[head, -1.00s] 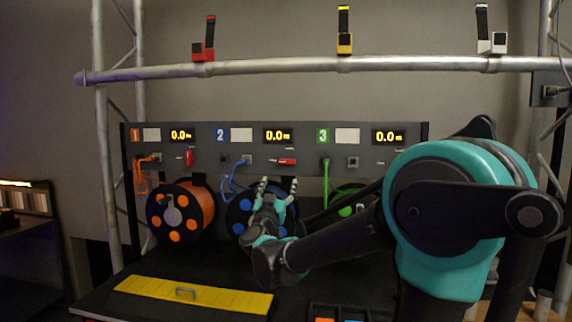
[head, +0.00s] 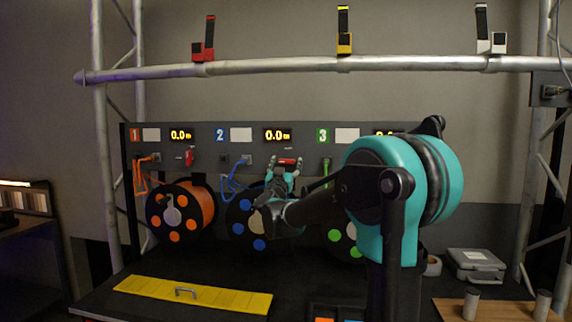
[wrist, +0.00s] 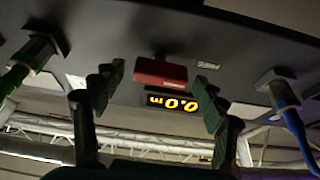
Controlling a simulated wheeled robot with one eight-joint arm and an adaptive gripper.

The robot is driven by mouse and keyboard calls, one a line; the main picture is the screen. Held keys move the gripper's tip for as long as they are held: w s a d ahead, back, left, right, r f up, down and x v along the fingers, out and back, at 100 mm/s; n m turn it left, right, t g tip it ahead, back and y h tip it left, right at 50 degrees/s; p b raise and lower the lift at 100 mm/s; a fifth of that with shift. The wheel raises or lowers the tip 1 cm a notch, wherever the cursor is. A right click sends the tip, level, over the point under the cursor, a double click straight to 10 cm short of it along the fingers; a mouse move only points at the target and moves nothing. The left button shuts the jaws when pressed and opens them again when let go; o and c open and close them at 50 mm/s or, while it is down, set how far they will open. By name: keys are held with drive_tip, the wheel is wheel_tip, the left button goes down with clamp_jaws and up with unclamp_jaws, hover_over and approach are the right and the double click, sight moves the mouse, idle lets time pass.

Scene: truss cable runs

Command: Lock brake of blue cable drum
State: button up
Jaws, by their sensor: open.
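The blue cable drum (head: 240,228) sits under panel 2, partly hidden behind my arm. The red brake lever of panel 2 (head: 287,161) lies horizontal on the panel, right of the blue plug and below the 0.0 display (head: 277,135). My gripper (head: 284,170) is open in front of this lever. In the wrist view, which is upside down, the red lever (wrist: 160,72) lies between the two spread fingers (wrist: 160,98). A gap shows on each side, so I see no grip on it.
The orange drum (head: 180,212) stands left, with its red lever (head: 189,156) upright. The green plug (wrist: 35,60) and blue plug (wrist: 285,95) flank my fingers in the wrist view. A yellow cover strip (head: 192,294) lies at the table's front.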

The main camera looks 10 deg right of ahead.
drive_tip(key=shift+c, duration=0.2)
drive_tip(key=c, duration=1.1)
drive_tip(key=shift+m, duration=0.5)
drive_tip(key=m+g+h, duration=0.1)
drive_tip(key=m, duration=0.1)
drive_tip(key=m+h, duration=0.2)
drive_tip(key=m, duration=0.1)
drive_tip(key=shift+a+r+g, duration=0.1)
drive_tip(key=shift+g, duration=0.3)
drive_tip(key=m+g+h, duration=0.1)
drive_tip(key=m, duration=0.2)
drive_tip(key=m+g, duration=0.1)
drive_tip(key=m, duration=0.2)
drive_tip(key=shift+m+h, duration=0.3)
drive_tip(key=shift+h, duration=0.1)
drive_tip(key=m+g, duration=0.2)
drive_tip(key=m, duration=0.3)
drive_tip(key=shift+r, duration=0.1)
drive_tip(key=shift+s+d+m+g, duration=0.15)
drive_tip(key=shift+m+g, duration=0.3)
drive_tip(key=shift+m, duration=0.55)
drive_tip(key=shift+w+d+m+g, duration=0.1)
drive_tip(key=shift+m+g, duration=0.35)
drive_tip(key=shift+m, duration=0.55)
